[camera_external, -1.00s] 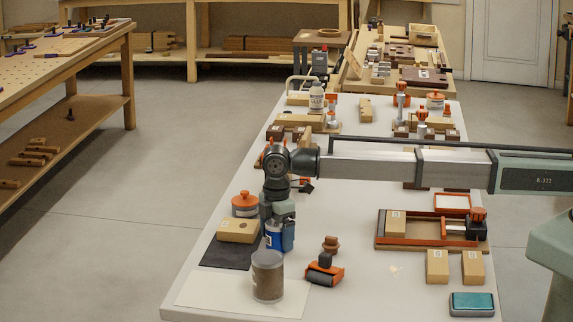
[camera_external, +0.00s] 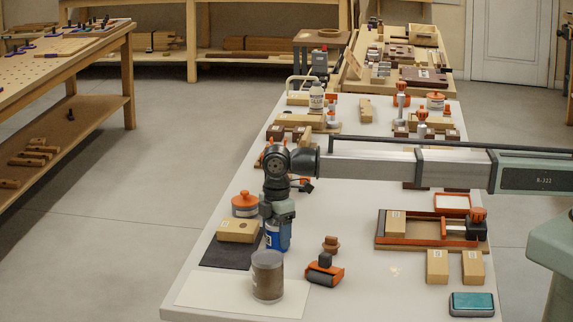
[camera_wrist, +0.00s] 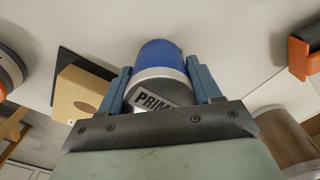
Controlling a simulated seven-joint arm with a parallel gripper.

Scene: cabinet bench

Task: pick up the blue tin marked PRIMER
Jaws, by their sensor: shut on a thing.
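The blue tin marked PRIMER (camera_wrist: 160,60) is between the two fingers of my gripper (camera_wrist: 160,92) in the wrist view. Its blue side and grey lid with dark lettering show; the end of the label is hidden by the gripper body. In the external view the tin (camera_external: 272,236) is partly hidden by my gripper (camera_external: 277,220), which is shut on it from above. I cannot tell for sure whether its base is clear of the table.
A brown and grey can (camera_external: 267,278) stands close in front of the tin. A wooden block (camera_external: 238,230) on a dark mat (camera_external: 222,256) and an orange-lidded jar (camera_external: 245,205) are on its left. An orange-framed roller (camera_external: 324,270) lies to the right.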

